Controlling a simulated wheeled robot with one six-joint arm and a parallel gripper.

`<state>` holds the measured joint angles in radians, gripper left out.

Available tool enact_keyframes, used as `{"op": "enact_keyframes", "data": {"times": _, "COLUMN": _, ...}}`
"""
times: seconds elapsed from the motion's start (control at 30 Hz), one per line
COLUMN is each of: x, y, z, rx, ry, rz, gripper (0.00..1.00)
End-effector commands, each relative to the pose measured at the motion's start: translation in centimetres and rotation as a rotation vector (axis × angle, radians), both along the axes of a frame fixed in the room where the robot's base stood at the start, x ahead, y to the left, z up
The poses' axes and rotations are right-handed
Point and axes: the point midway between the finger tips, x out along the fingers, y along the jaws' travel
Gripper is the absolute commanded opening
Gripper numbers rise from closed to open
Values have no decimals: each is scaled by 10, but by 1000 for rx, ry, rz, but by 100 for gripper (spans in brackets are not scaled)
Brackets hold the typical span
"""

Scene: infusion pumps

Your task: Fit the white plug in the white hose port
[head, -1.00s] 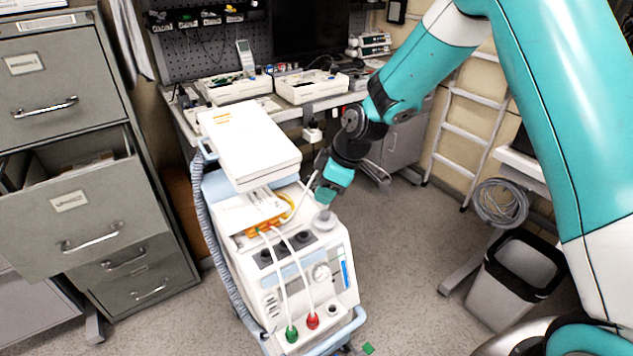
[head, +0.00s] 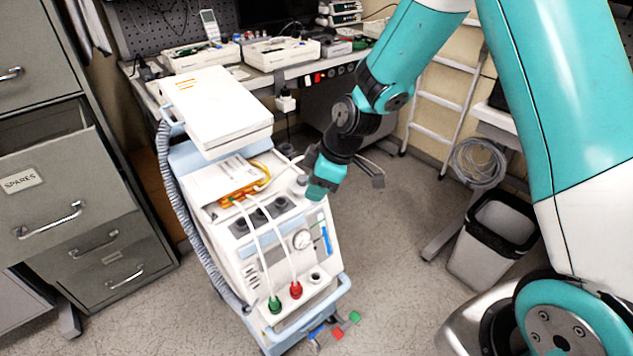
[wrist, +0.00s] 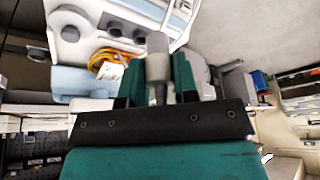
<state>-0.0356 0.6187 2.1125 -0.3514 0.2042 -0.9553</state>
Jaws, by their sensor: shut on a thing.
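My gripper (head: 322,190) hangs at the right side of the white pump unit, near its top right corner. In the wrist view my gripper (wrist: 157,75) has its teal fingers shut on a pale grey-white plug (wrist: 157,60), which sticks out past the fingertips. In the head view the plug is mostly hidden by the gripper. The white hose port (head: 318,277) is a pale ring with a dark opening on the pump's lower front ledge, right of the red plug (head: 296,290). It is below the gripper and apart from it. The green plug (head: 275,304) sits farther left.
The pump (head: 262,270) has a white box (head: 218,105) on top and a ribbed hose (head: 180,200) down its left side. White hoses run to the green and red plugs. Filing cabinets (head: 60,200) stand left. A bin (head: 495,235) stands right, with open floor between.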

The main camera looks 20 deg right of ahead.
Motion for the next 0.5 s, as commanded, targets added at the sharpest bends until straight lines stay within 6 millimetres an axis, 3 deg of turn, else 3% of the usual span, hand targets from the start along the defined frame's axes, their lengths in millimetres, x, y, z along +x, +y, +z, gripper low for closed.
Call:
{"op": "enact_keyframes", "data": {"times": 0.03, "x": 0, "y": 0, "z": -12, "rx": 0, "ry": 1, "rz": 0, "gripper": 0}}
{"op": "enact_keyframes", "data": {"times": 0.5, "x": 0, "y": 0, "z": -71, "rx": 0, "ry": 2, "rz": -1, "gripper": 0}}
